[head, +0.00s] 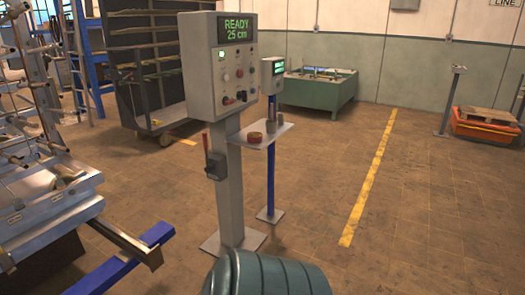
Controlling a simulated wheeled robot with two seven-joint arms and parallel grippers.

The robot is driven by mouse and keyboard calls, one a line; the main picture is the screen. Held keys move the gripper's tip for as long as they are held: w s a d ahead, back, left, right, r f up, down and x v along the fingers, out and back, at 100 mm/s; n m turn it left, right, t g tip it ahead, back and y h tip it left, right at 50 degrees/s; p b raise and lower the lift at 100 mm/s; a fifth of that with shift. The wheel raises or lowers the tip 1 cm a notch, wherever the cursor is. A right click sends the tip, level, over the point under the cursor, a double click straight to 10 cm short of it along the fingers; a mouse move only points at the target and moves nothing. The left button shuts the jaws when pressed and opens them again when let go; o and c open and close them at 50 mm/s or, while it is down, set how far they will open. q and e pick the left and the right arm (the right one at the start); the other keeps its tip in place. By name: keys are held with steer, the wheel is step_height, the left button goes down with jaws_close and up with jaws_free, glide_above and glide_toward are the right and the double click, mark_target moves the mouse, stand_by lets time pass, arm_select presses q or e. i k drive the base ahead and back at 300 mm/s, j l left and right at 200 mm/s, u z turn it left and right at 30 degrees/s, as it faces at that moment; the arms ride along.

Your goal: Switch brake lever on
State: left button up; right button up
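A grey control post (230,190) stands left of the middle in the head view. A small dark lever box (215,166) is fixed low on its left side. A lever with a red handle (207,142) points up from this box, close to upright. I take it to be the brake lever. On top of the post is a grey control panel (222,55) with buttons, knobs and a green display (237,28) reading "READY 25 cm". Neither of my grippers is in view, and nothing touches the lever.
A dark green ribbed, drum-like object (268,275) stands at the bottom, in front of the post. A metal rack machine (45,200) and a blue beam (120,262) fill the left.

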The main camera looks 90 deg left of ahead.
mark_target(209, 168)
steer(key=u, duration=3.2)
steer(key=i+j, duration=0.3)
steer(key=i, duration=0.15)
steer(key=i+j+u, duration=0.1)
steer(key=i+j, duration=0.25)
steer(key=i+j+u, duration=0.1)
steer(key=i+j, duration=0.15)
steer(key=i, duration=0.3)
steer(key=i+j, duration=0.25)
steer(key=i, duration=0.25)
steer(key=i+j+u, duration=0.1)
steer(key=i+j, duration=0.15)
steer(key=i, duration=0.2)
